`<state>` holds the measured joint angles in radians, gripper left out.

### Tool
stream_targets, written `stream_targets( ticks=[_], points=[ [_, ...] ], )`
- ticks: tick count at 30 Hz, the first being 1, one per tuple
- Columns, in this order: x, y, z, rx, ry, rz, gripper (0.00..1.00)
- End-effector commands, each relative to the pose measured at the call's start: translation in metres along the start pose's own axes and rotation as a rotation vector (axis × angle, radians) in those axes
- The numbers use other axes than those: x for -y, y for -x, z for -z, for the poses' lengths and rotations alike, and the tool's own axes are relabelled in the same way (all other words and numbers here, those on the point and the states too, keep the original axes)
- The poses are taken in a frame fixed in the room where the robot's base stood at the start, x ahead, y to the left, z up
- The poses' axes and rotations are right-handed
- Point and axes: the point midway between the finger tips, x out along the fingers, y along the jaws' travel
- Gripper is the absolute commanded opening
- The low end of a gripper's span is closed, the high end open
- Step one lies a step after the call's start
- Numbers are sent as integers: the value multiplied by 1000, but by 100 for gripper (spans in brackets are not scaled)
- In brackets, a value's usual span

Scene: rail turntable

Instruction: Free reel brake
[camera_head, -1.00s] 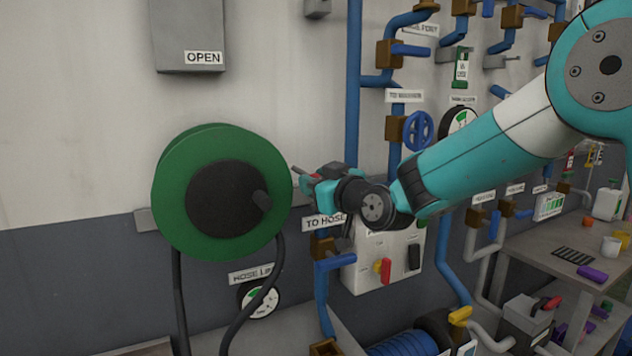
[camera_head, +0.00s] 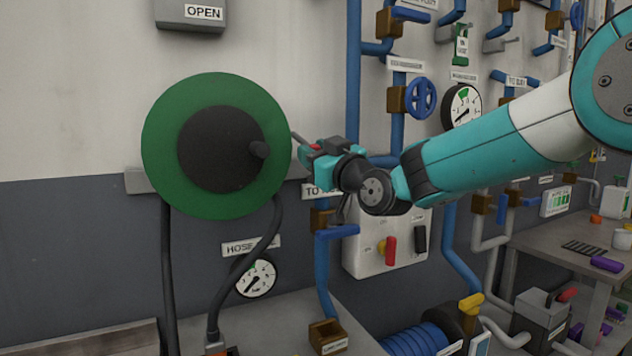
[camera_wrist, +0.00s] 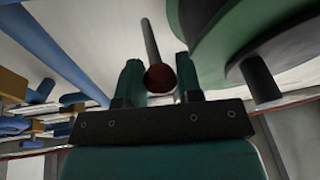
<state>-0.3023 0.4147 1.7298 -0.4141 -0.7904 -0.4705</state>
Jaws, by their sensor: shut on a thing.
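The hose reel (camera_head: 168,132) is a green disc with a dark hub (camera_head: 215,150) and a short dark crank knob (camera_head: 259,150), mounted on the wall at left. A thin lever (camera_head: 299,138) with a red end stands at the reel's right edge; I take it for the brake lever. My gripper (camera_head: 311,152) is at this lever, right of the reel. In the wrist view the lever (camera_wrist: 151,42) runs between the two fingers, its dark red end (camera_wrist: 160,78) towards the camera. My gripper is shut on it. The exact finger contact is hard to see.
Blue pipes (camera_head: 354,80) with valves rise behind my gripper. A switch box (camera_head: 378,262) with a red knob sits below it. A pressure gauge (camera_head: 256,277) and dark hoses hang under the reel. A workbench (camera_head: 562,241) stands at right.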

Motion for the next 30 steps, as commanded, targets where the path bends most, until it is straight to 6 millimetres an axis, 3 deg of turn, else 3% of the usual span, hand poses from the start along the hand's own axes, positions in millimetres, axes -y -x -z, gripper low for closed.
stream_targets(
  ticks=[1, 3, 8, 30],
  points=[
    [4, 3, -16, -25, 5, -5, 0],
    [4, 3, -19, -59, 13, -12, 0],
    [5, 1, -24, -122, 25, -23, 0],
    [8, -8, -49, -102, 23, -20, 0]
  ],
)
